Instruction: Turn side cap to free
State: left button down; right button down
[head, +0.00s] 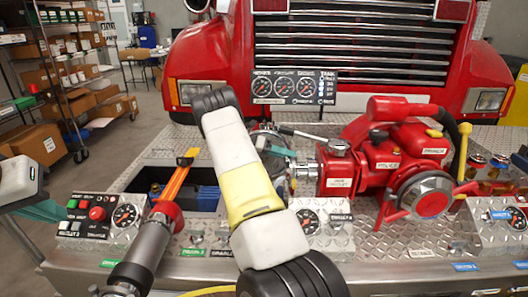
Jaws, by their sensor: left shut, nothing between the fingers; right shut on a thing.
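The red pump (385,160) stands on the diamond-plate bumper, right of centre in the head view. A silver side cap (304,171) is at the left end of its red side inlet (341,176). My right gripper (284,153) is at this cap, with a teal finger showing against its upper left. It is shut on the side cap, though my white and yellow arm link hides most of the gripper and part of the cap's left side. My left gripper (52,213), with teal fingers, is shut and empty at the far left edge, well away from the pump.
A metal lever (308,135) reaches left from the pump's top, above the cap. A large front cap with red handles (430,200) faces forward. A nozzle (145,245) and a control panel (95,217) lie left. An open bumper compartment (150,178) lies behind them.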

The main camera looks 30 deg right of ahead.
jog(key=c, duration=1.3)
grip_release()
jog(key=shift+f, duration=0.1)
